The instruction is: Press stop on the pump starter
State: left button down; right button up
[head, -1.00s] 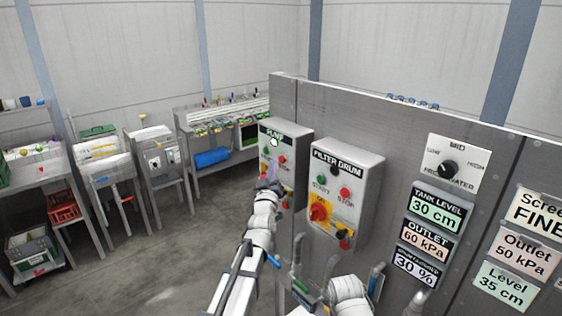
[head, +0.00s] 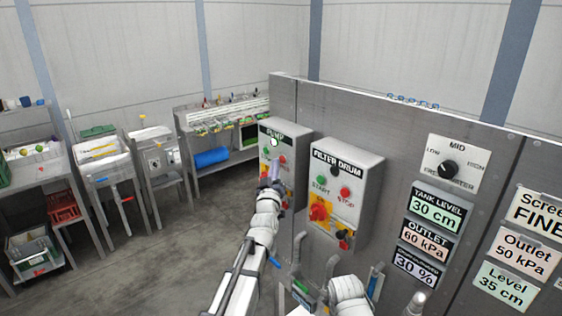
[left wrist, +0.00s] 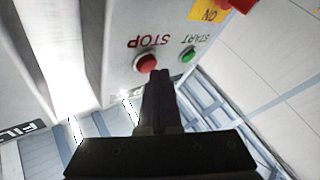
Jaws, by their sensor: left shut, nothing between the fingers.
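The pump starter (head: 271,150) is a grey box labelled PUMP on the steel panel. It has a green START button and a red STOP button (head: 282,160), and red and yellow parts lower down. My left gripper (head: 273,182) is shut and empty in front of the box, covering part of its lower front. In the left wrist view the labels are upside down. The red STOP button (left wrist: 146,62) shows just beyond the shut fingertips (left wrist: 160,73), and the green START button (left wrist: 188,54) is to its right. I cannot tell whether the fingertips touch the STOP button.
The FILTER DRUM box (head: 347,172), with similar buttons and a red switch, is close on the right. Level displays (head: 436,212) and a selector dial (head: 448,169) are further right. Pipes and handles rise below. Benches stand on the left beyond open floor.

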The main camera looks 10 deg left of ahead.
pick_arm(q)
jog(key=shift+w+d, duration=0.3)
jog(key=shift+w, duration=0.05)
dwell(0.9)
jog(key=shift+s+a, duration=0.1)
jog(key=shift+s, duration=0.05)
jog(key=shift+s+a, duration=0.45)
jog(key=shift+s, duration=0.1)
jog(key=s+a, duration=0.1)
jog(key=s, duration=0.1)
jog(key=s+a, duration=0.2)
dwell(0.7)
dwell(0.4)
